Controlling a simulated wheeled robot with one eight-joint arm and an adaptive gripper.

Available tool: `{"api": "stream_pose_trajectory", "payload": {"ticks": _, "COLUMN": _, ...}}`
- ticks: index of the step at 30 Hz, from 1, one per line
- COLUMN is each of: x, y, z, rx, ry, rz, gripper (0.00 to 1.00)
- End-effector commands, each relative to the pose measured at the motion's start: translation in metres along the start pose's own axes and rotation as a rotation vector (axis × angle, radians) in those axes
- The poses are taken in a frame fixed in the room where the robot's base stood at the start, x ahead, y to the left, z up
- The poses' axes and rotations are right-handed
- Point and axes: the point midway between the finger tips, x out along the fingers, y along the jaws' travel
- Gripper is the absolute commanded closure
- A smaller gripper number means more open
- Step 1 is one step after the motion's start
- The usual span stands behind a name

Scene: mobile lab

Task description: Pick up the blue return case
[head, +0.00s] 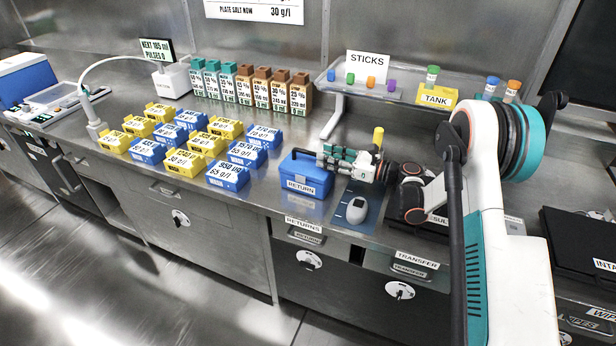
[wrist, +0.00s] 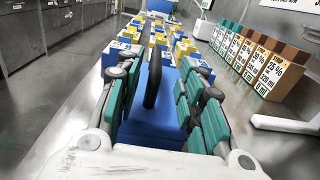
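The blue return case (head: 303,184) stands on the steel bench, with a white RETURN label on its front. In the wrist view the case (wrist: 150,130) fills the space between my fingers, and its dark handle (wrist: 153,78) stands up in the middle. My gripper (head: 320,154) reaches in from the right at the height of the case's top. In the wrist view my gripper (wrist: 156,82) is open, with one teal-padded finger on each side of the handle and gaps to both.
Blue and yellow labelled boxes (head: 228,175) stand in rows left of the case. A grey mouse-shaped device (head: 357,210) on a blue mat lies close to its right. A yellow-capped item (head: 378,137) stands behind my gripper. Labelled cartons (head: 262,88) line the back.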

Motion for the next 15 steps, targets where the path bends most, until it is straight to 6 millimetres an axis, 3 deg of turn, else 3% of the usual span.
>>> {"api": "stream_pose_trajectory", "payload": {"ticks": 11, "x": 0.027, "y": 0.002, "z": -0.003, "rx": -0.001, "ry": 0.0, "rz": 0.002, "gripper": 0.65}}
{"api": "stream_pose_trajectory", "payload": {"ticks": 15, "x": 0.046, "y": 0.005, "z": -0.007, "rx": -0.001, "ry": 0.001, "rz": 0.003, "gripper": 0.65}}
